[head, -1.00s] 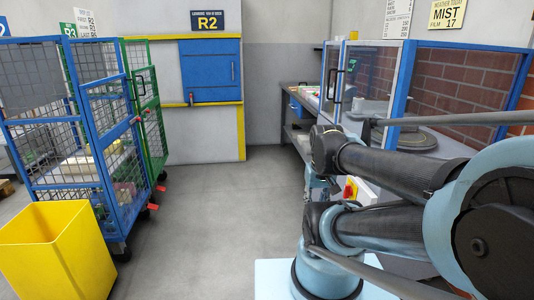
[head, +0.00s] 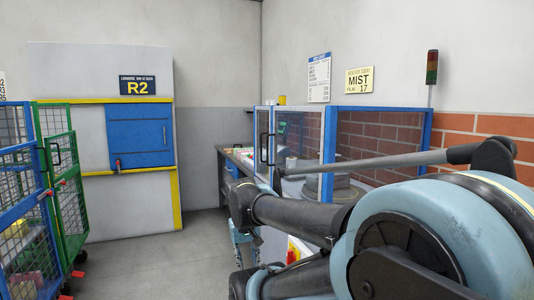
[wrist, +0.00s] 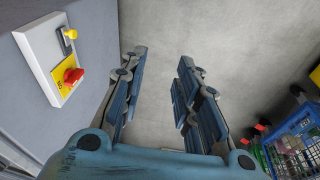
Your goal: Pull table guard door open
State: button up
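The table guard (head: 330,150) is a blue-framed enclosure with clear panels on the work table, right of centre in the head view. Its door panel (head: 292,150) faces left and carries black handles (head: 264,143); it looks shut. My gripper (head: 243,245) hangs low beside the table's front, below and apart from the door handle, partly hidden by my arm. In the wrist view my gripper (wrist: 162,57) points down toward the floor, its two fingers apart with nothing between them. The door and handle are not in the wrist view.
A white control box (wrist: 55,58) with a red knob is close left of my gripper; its red knob also shows in the head view (head: 293,254). A green mesh trolley (head: 62,185) stands left. A blue wall hatch (head: 140,135) is behind. The floor (head: 205,222) between is clear.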

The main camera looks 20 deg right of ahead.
jog(key=w+d+r+m+h, duration=0.4)
jog(key=w+d+r, duration=0.3)
jog(key=w, duration=0.5)
jog(key=w+d+r+m+h, duration=0.3)
jog(key=w+d+r+h, duration=0.15)
jog(key=w+r, duration=0.55)
jog(key=w+a+r+m+t+h, duration=0.15)
jog(key=w+r+m+h, duration=0.25)
jog(key=w, duration=0.8)
jog(key=w+a+r+m+t+h, duration=0.15)
jog(key=w+r+m+h, duration=0.25)
jog(key=w, duration=0.9)
jog(key=shift+g, duration=0.5)
jog(key=x, duration=1.7)
jog(key=shift+s, duration=0.1)
jog(key=shift+c, duration=0.5)
grip_shut()
